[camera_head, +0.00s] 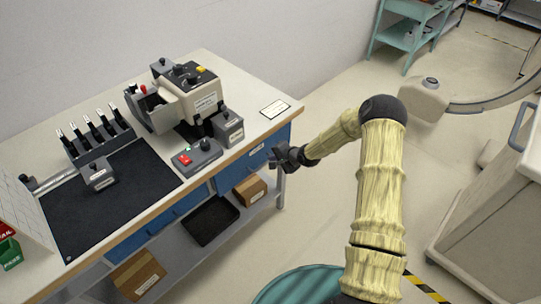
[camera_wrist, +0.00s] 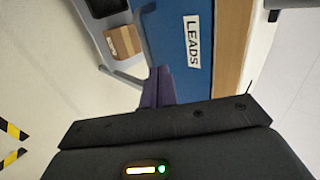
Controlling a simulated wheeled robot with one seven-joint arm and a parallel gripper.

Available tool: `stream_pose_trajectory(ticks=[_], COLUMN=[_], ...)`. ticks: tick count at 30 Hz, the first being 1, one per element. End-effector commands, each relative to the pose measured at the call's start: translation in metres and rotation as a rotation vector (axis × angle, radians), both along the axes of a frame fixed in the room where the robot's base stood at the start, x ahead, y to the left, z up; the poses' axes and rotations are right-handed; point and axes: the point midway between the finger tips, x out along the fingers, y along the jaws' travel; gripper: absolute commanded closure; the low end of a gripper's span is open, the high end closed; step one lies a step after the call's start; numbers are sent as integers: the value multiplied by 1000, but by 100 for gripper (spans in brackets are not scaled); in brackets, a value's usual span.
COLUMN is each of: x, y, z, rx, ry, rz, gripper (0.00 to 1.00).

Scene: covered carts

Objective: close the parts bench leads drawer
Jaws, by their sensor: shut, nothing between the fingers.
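The leads drawer shows in the wrist view as a blue front with a white LEADS label (camera_wrist: 192,42), beside the bench's wooden edge. In the head view, a blue drawer front (camera_head: 238,170) lies under the right part of the bench top; its lettering is too small to read. My gripper (camera_head: 274,158) is at that front, near the bench's right corner. In the wrist view its dark fingers (camera_wrist: 158,88) are together and empty, close against or just in front of the blue face. I cannot tell whether they touch it, or how far the drawer stands out.
The bench top (camera_head: 235,78) holds a grey machine (camera_head: 205,95), a control box with a red button (camera_head: 196,157) and a black mat (camera_head: 110,200). A cardboard box (camera_head: 249,190) and a black tray (camera_head: 211,221) sit on the shelf below. A pale cart (camera_head: 485,215) stands at right.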

Motion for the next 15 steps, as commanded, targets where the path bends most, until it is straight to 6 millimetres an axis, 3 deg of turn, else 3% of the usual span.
stream_pose_trajectory(ticks=[1, 4, 15], x=[-3, -7, -9], y=[-3, -7, -10], z=[10, 15, 16], rx=[2, 1, 0], ry=[1, 1, 0], rz=[-1, 1, 2], gripper=[100, 100, 100])
